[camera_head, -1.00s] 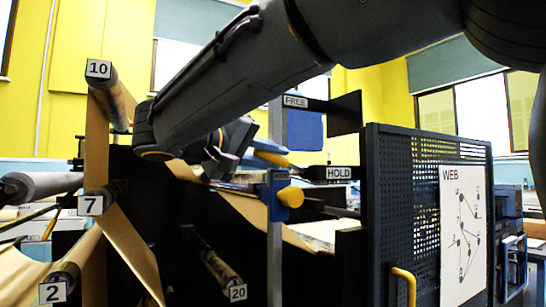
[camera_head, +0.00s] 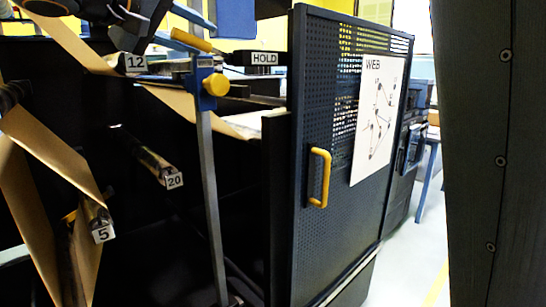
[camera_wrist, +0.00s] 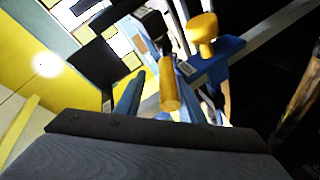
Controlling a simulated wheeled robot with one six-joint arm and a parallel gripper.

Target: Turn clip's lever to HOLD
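The clip (camera_head: 205,66) is a blue block with a yellow knob (camera_head: 216,84) on an upright grey bar. The yellow lever handle (camera_head: 190,41) lies above and left of the knob. The black HOLD plate (camera_head: 264,58) is to the right of the clip, apart from the handle. The FREE plate's label is out of view. My gripper (camera_head: 198,34) has its blue fingers at either side of the handle. In the wrist view the handle (camera_wrist: 168,88) sits between the fingers (camera_wrist: 160,98) with gaps showing. The lever's pivot is hard to make out.
A dark perforated door (camera_head: 315,110) with a yellow handle and a WEB sheet stands to the right. Brown paper web (camera_head: 45,155) and rollers tagged 5, 12 and 20 fill the left. Open floor (camera_head: 420,250) shows beyond the door.

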